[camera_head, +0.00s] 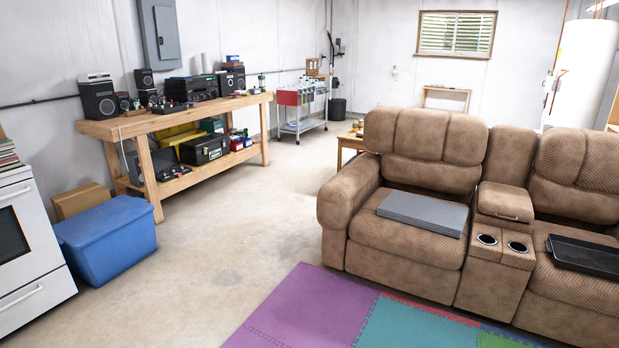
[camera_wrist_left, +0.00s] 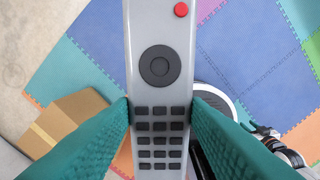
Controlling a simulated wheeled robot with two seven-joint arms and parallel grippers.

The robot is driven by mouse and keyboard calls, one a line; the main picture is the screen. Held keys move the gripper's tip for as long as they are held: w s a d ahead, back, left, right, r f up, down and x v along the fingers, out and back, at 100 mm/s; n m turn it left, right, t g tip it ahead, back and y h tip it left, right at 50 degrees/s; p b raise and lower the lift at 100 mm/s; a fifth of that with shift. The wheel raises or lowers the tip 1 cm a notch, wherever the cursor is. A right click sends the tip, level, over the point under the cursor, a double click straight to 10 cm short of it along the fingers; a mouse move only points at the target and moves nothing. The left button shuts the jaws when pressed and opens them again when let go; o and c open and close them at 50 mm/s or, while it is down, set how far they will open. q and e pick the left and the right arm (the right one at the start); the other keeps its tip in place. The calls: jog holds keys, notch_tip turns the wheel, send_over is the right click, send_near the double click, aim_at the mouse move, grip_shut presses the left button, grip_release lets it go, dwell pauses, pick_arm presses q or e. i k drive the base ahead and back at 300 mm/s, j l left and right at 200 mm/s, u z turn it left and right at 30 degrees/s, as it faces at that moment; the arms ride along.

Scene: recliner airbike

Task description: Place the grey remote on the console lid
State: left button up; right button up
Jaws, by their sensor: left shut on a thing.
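The grey remote (camera_wrist_left: 144,28) fills the middle of the left wrist view. It is long and light grey, with a red button, a dark round pad and rows of dark keys. My left gripper (camera_wrist_left: 160,106), with green fingers, is shut on its sides, and the remote is held above the floor. The console lid (camera_head: 505,201) is a brown padded block with a small handle at its front, between the two recliner seats in the head view. It looks closed, and its top is bare. Neither gripper shows in the head view. My right gripper is not clearly seen.
Two cup holders (camera_head: 502,243) sit in front of the lid. A grey flat slab (camera_head: 424,213) lies on the left seat, and a black flat thing (camera_head: 585,256) on the right seat. Coloured mats (camera_head: 310,305) cover floor before the recliner (camera_head: 350,202). A cardboard box (camera_wrist_left: 62,122) shows in the wrist view.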

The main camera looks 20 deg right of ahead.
aim_at(502, 196)
jog(key=i+l+z, duration=0.25)
jog(key=l+z, duration=0.2)
jog(key=i+l+z, duration=0.65)
jog(key=z, duration=0.25)
jog(key=i+z, duration=0.55)
jog(key=i, duration=0.95)
jog(key=i+j+z, duration=0.1)
jog(key=i, duration=0.95)
jog(key=i+j+z, duration=0.2)
jog(key=i, duration=0.2)
jog(key=i+j+z, duration=0.1)
jog(key=i+z, duration=0.15)
jog(key=i, duration=0.15)
